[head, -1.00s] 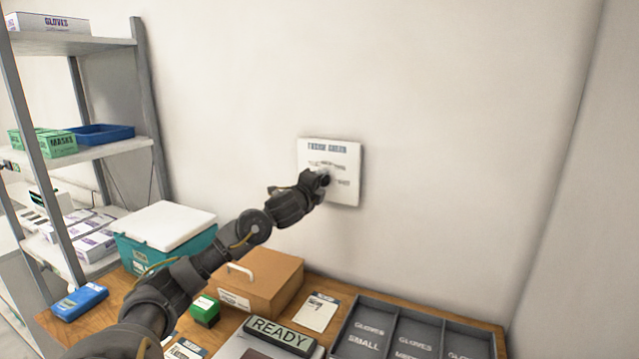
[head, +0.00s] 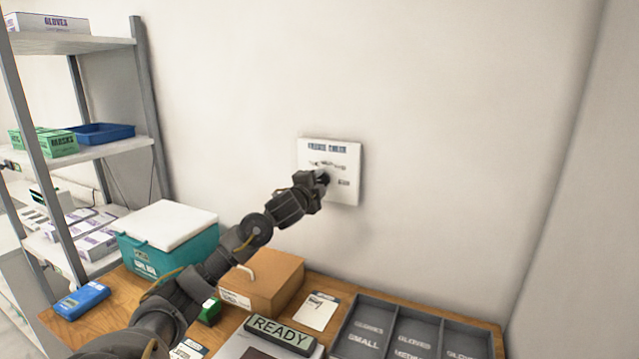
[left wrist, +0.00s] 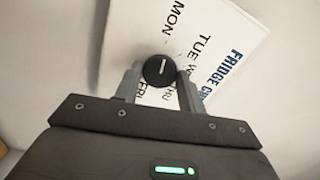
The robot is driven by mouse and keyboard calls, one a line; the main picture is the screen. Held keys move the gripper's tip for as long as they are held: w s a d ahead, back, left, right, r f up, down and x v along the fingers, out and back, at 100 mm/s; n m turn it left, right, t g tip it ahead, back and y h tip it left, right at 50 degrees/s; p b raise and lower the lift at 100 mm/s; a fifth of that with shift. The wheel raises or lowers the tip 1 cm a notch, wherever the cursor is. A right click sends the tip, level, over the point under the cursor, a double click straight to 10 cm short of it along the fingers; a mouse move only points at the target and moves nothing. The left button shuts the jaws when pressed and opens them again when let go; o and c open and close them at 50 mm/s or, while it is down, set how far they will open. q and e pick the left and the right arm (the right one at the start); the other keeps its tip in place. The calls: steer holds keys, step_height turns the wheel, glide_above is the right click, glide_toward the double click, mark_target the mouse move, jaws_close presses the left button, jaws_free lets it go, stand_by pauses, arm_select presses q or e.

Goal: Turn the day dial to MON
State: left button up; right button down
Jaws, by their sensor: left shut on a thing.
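A white panel (head: 346,194) headed "FRIDGE CHECK" is on the wall. It also shows tilted in the left wrist view (left wrist: 124,38), with day labels from MON to FRI, partly covered. The round black day dial (left wrist: 158,70) has a short white line on its face. In the wrist view this line stands nearly upright, with the MON label (left wrist: 177,18) above it. My left gripper (left wrist: 160,80) is at the panel with a finger on each side of the dial, shut on it. In the head view the gripper (head: 321,180) hides most of the dial. My right gripper is not in view.
Below is a wooden desk (head: 122,289) with a teal cooler (head: 190,250), a brown box (head: 268,285), a READY sign (head: 281,334) and a grey glove tray (head: 390,326). A metal shelf (head: 146,95) stands left. The wall around the panel is clear.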

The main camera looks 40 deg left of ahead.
arm_select(q)
steer(key=o, duration=0.9)
steer(key=shift+o, duration=0.2)
steer(key=b+v, duration=0.2)
steer(key=v, duration=0.8)
steer(key=shift+s+b, duration=0.4)
steer(key=shift+r, duration=0.1)
